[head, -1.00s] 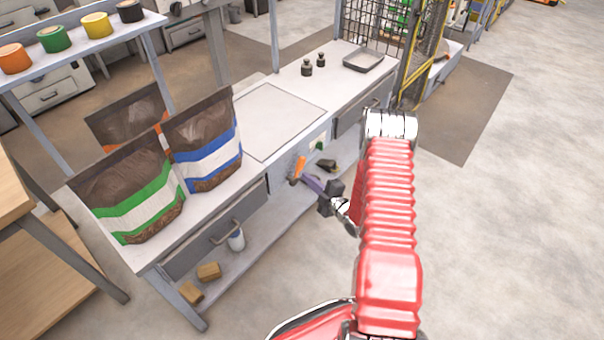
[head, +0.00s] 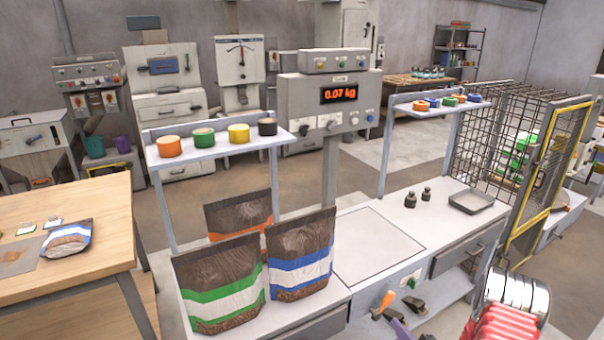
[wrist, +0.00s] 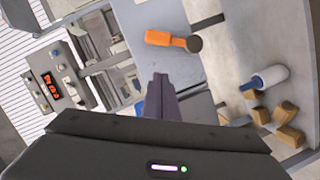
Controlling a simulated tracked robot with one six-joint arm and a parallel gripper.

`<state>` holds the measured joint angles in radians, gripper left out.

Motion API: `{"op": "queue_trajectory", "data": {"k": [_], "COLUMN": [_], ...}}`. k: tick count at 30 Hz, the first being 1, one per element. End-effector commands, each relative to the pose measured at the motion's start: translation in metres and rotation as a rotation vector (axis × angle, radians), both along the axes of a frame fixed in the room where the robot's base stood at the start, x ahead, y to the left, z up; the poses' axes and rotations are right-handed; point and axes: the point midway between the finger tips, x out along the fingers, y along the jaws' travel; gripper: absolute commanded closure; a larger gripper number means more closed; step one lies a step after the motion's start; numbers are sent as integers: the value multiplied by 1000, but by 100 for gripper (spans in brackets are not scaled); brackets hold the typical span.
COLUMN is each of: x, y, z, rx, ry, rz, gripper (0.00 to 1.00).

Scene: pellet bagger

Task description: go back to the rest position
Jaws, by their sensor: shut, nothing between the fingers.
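My gripper (head: 399,325) shows as a purple tip at the bottom of the head view, in front of the weighing bench. In the wrist view its two fingers (wrist: 161,82) are together with nothing between them. An orange handle with a dark round end (wrist: 165,40) is beyond the fingertips, apart from them. In the head view this orange handle (head: 387,299) is at the bench front, just above my gripper.
Green (head: 222,290), blue (head: 301,262) and orange-striped (head: 240,216) bags stand on the bench, left of a flat plate (head: 379,246). The display (head: 340,94) reads 0.07 kg. A wire cage with a yellow-edged door (head: 545,180) stands right. A wooden table (head: 100,205) is at left.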

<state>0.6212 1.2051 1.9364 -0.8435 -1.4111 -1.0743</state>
Motion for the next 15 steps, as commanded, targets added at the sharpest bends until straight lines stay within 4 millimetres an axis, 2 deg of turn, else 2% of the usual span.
{"op": "queue_trajectory", "data": {"k": [5, 9, 12, 15], "x": [-13, -38, -54, -68], "y": [-9, -17, -27, -36], "z": [-46, -87, -101, -105], "rx": [77, 150, 191, 226], "ry": [208, 409, 532, 640], "rz": [-69, -159, -233, -312], "gripper": [100, 100, 100, 100]}}
